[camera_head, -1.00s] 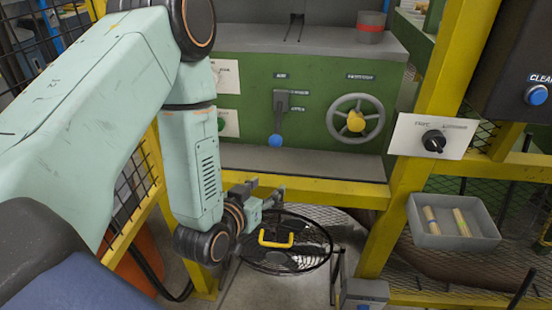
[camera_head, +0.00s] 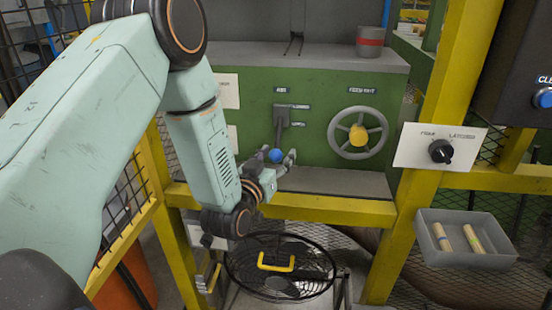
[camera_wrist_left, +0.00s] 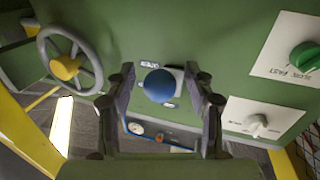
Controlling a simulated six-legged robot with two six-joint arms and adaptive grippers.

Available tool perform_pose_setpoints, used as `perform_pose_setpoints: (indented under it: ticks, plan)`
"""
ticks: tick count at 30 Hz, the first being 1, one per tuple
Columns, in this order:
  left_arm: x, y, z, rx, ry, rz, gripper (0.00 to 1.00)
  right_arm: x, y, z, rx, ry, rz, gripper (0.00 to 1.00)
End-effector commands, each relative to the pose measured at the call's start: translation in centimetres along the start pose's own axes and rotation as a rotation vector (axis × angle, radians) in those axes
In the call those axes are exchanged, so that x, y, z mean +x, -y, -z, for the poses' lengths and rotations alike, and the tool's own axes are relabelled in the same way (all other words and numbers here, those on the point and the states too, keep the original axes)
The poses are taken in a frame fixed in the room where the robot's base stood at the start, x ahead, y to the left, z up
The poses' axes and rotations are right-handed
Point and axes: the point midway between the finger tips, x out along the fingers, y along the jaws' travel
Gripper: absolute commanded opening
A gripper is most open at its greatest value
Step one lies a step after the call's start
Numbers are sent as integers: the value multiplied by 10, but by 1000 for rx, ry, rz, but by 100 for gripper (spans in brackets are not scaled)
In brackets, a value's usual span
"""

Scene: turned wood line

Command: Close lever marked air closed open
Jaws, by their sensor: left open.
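The air lever is a grey handle (camera_head: 281,122) with a blue ball knob (camera_head: 275,155) at its lower end, on the green machine front. It hangs downward from a grey mount below the air label (camera_head: 281,90). My left gripper (camera_head: 279,160) is at the knob, fingers apart. In the left wrist view the blue knob (camera_wrist_left: 159,86) lies between the two open fingers, with a gap on each side. My right gripper is not in view.
A grey handwheel with a yellow hub (camera_head: 358,136) is right of the lever. A yellow rail (camera_head: 320,209) runs below the machine front. A fan (camera_head: 283,268) with a yellow handle stands below. A grey bin (camera_head: 462,240) with wooden pieces hangs at right.

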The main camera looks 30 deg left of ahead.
Motion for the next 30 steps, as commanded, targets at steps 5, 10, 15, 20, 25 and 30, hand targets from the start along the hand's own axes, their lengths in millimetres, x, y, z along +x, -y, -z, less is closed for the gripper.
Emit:
perform_pose_setpoints:
  ticks: [5,10,15,20,25,30]
  plan:
    - [2,0,0,0,0,0,54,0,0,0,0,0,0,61]
    - [1,0,0,0,0,0,47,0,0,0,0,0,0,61]
    - [1,0,0,0,0,-1,32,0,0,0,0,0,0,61]
    - [1,0,0,0,0,-1,19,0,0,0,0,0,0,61]
    - [1,0,0,0,1,-1,4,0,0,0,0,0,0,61]
    - [1,0,0,0,1,-1,0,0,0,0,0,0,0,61]
